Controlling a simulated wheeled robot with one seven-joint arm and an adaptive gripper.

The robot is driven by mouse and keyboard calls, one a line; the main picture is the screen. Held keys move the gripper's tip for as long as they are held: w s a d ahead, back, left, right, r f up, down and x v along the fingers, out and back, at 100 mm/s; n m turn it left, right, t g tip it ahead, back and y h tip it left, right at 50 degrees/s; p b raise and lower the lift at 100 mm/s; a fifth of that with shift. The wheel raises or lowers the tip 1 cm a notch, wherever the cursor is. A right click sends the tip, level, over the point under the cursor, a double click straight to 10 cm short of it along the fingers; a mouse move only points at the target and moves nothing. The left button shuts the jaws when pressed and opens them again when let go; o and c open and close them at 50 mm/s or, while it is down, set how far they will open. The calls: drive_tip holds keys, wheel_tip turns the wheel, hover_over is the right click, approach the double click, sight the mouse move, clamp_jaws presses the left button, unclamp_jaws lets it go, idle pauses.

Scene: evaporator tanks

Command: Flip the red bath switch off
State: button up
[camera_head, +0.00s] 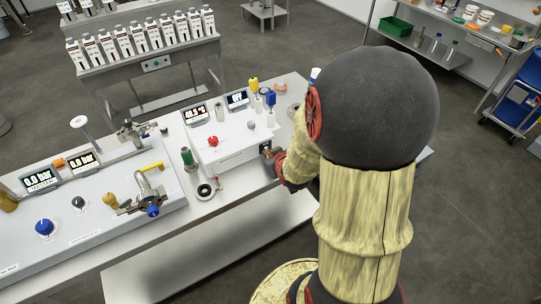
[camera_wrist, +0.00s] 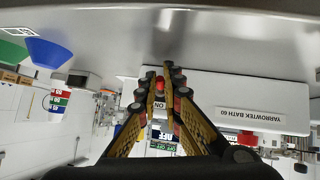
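The white bath unit (camera_head: 235,140) stands on the bench in the head view. In the wrist view its front panel (camera_wrist: 225,92) shows a "YARROWTEK BATH 60" label. A small red switch (camera_wrist: 160,83) shows between my fingertips, with a plate reading "ON" (camera_wrist: 160,105) beside it. My gripper (camera_wrist: 163,74) has its two fingers around the switch with a narrow gap between them; contact is not clear. In the head view my gripper (camera_head: 268,152) is at the unit's right front end, and my arm hides part of that area.
A red knob (camera_head: 212,141) and a grey knob (camera_head: 251,125) stand on top of the unit. A black ring-shaped part (camera_head: 206,189) and a green-topped post (camera_head: 188,158) stand to its left. A larger console (camera_head: 85,225) fills the bench's left side. Bottles (camera_head: 140,38) line a rack behind.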

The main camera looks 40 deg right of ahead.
drive_tip(key=o, duration=0.4)
drive_tip(key=v, duration=1.2)
drive_tip(key=shift+d, duration=0.1)
idle(0.7)
